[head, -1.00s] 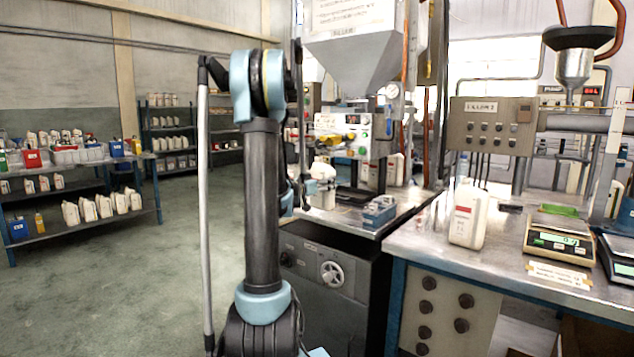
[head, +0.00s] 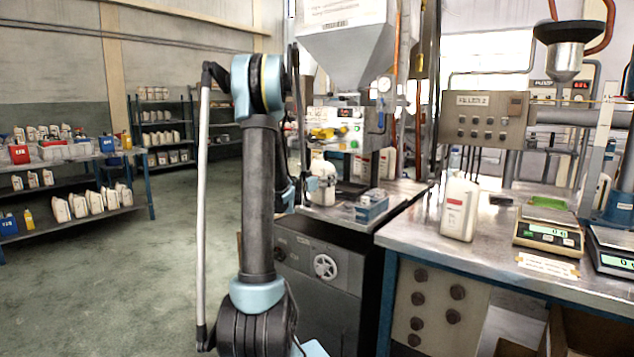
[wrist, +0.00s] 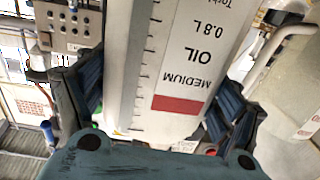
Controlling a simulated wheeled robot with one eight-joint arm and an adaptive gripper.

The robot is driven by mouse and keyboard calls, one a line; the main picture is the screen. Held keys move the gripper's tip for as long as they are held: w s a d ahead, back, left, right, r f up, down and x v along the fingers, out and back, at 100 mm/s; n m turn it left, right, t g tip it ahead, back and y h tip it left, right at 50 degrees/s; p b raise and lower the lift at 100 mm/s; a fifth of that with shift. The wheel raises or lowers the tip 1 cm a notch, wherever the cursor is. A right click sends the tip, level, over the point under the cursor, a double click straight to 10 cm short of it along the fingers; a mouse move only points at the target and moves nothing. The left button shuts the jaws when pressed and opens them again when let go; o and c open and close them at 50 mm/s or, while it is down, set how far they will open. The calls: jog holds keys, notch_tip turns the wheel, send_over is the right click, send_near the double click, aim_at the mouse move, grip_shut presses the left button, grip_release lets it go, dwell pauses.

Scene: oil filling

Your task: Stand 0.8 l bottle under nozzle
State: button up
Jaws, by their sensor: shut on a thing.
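The white 0.8 l oil bottle (wrist: 165,60) fills the middle of the wrist view, with a red band and the upside-down words "MEDIUM OIL 0.8 L". My gripper (wrist: 158,98) is shut on it, a dark finger pressed against each side. In the head view the bottle (head: 322,182) appears upright over or on the metal worktop, in front of the filling machine (head: 345,125). My gripper (head: 306,184) is at its left side, partly hidden by my arm. The nozzle under the hopper (head: 345,55) cannot be made out clearly, nor whether the bottle's base touches the worktop.
A blue-grey block (head: 371,207) sits on the worktop right of the held bottle. Another white bottle (head: 459,210) and a scale (head: 548,235) stand on the right bench. Shelves with containers (head: 75,175) are at the left. The floor there is clear.

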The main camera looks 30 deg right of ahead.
jog(key=x, duration=0.4)
jog(key=shift+f, duration=0.2)
jog(key=shift+s, duration=0.1)
dwell(0.4)
jog(key=o, duration=0.9)
jog(key=shift+o, duration=0.2)
